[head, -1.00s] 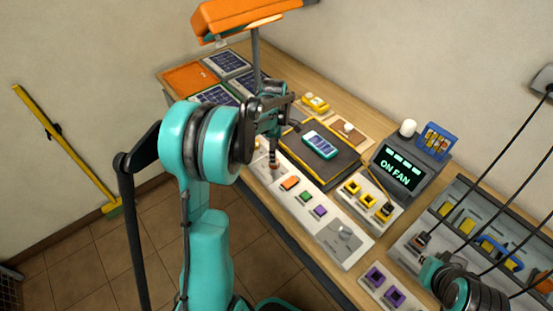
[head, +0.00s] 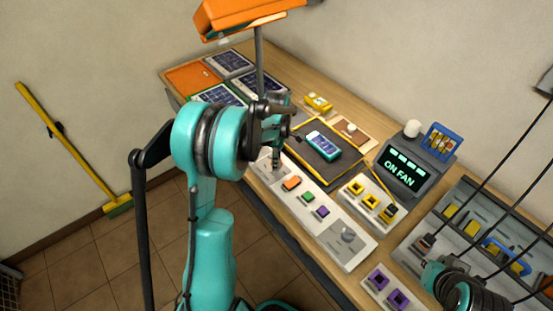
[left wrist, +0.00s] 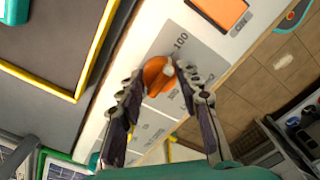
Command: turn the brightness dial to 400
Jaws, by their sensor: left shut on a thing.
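The brightness dial's orange knob (left wrist: 160,74) sits on a grey scale plate in the left wrist view. A pale mark shows on the knob's right side. The figure 100 reads just above the knob; other printed figures lie below it, too small or covered to read surely. My left gripper (left wrist: 165,82) is shut on the knob, one finger on each side. In the head view my left gripper (head: 276,160) points down at the far left end of the white control panel (head: 318,222), and its fingers hide the knob. My right arm shows at lower right, its fingers out of sight.
On the panel an orange switch (head: 291,183), a green button (head: 308,197), a purple button (head: 322,211) and a grey knob (head: 348,234) follow to the right. A phone (head: 322,145) lies on a dark mat behind. A lamp (head: 245,15) overhangs the desk.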

